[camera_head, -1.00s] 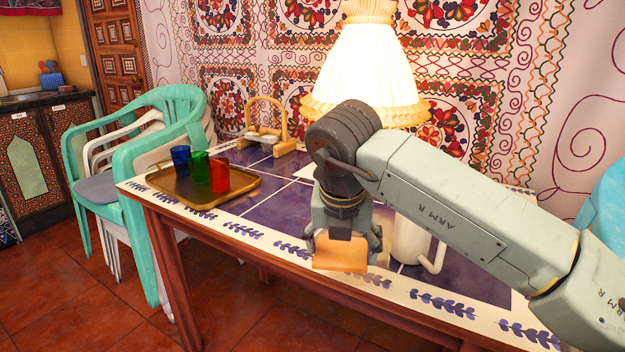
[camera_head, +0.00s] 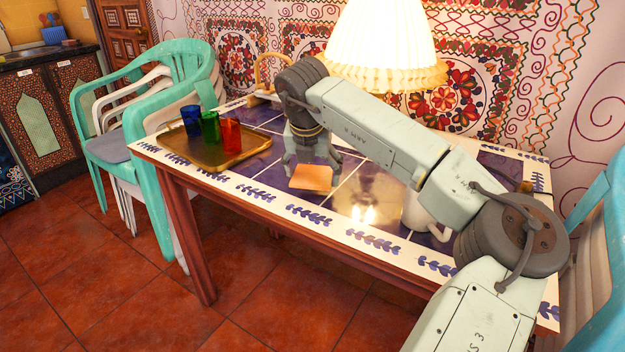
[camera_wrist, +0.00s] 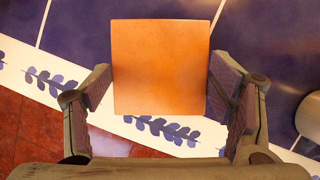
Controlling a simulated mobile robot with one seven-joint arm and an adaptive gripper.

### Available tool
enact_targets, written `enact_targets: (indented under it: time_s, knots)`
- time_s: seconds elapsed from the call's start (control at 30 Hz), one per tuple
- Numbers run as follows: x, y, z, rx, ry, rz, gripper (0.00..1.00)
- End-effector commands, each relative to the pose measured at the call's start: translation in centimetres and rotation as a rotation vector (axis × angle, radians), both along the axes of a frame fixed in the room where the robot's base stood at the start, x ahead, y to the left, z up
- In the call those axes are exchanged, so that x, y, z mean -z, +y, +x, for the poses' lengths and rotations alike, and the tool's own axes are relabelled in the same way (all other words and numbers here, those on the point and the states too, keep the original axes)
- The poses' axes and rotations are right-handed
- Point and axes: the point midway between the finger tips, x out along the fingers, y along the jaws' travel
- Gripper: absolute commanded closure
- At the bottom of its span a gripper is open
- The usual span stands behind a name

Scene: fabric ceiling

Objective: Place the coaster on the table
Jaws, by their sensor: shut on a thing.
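The coaster (camera_head: 311,178) is a flat, square, orange-tan piece. In the wrist view the coaster (camera_wrist: 160,66) lies between the two fingers, its face toward the camera. My gripper (camera_head: 312,162) is shut on it, with a finger at each side; in the wrist view my gripper (camera_wrist: 160,95) frames its lower half. The table (camera_head: 270,222) has blue tiles and a white border with blue leaf sprigs. The coaster is over the tiles near the front border. I cannot tell whether it touches the table or hangs just above it.
A brass tray (camera_head: 236,157) with blue, green and red cups stands to the left. A white mug (camera_head: 415,212) stands to the right, partly behind my arm. A lit lamp (camera_head: 385,45) is behind. Bare tiles (camera_head: 365,195) lie right of the coaster.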

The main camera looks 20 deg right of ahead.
Motion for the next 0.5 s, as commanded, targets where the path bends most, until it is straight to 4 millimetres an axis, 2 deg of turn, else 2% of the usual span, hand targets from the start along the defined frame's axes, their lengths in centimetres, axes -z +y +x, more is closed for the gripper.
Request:
enact_targets:
  time_s: [0.3,0.5]
  knots:
    - [3.3,0.0,0.0,0.0,0.0,0.001,0.6]
    - [3.5,0.0,0.0,0.0,-0.001,0.0,0.6]
